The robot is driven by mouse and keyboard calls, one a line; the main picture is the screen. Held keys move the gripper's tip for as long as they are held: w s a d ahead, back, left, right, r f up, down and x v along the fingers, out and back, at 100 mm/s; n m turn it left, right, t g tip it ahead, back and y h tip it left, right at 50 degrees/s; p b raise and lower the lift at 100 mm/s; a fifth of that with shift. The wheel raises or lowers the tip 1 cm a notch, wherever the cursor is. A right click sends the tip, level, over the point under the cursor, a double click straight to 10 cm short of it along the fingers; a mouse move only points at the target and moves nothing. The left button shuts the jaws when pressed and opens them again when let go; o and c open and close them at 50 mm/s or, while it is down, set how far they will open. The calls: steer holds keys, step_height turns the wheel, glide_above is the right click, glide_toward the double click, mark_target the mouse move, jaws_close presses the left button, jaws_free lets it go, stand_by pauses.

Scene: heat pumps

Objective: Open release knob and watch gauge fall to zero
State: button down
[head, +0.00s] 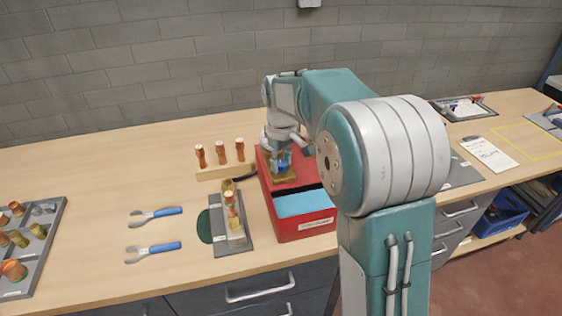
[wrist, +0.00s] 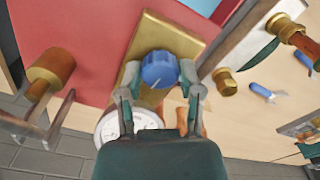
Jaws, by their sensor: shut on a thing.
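The blue release knob (wrist: 159,70) sits on a brass block (wrist: 155,38) on the red box; it also shows in the head view (head: 283,164) below my gripper. A pale line marks the knob's face. My gripper (wrist: 161,84) has its two fingers on either side of the knob and is shut on it. The white round gauge (wrist: 128,124) is beside the knob, partly hidden by my gripper. I cannot read its needle. In the head view my arm hangs over the red box (head: 304,226), and the gauge cannot be made out.
A wooden stand with several copper fittings (head: 222,153) is left of the red box. A grey fixture (head: 230,240) with an upright copper piece stands in front of it. Two blue-handled wrenches (head: 154,249) and a fittings tray (head: 28,245) lie further left. Bench space between them is clear.

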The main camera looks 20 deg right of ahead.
mark_target(280, 162)
steer(key=shift+w, duration=0.15)
steer(key=c, duration=0.5)
jaws_free()
steer(key=shift+a, duration=0.1)
steer(key=shift+c, duration=0.2)
step_height(280, 162, up, 12)
steer(key=shift+f, duration=0.1)
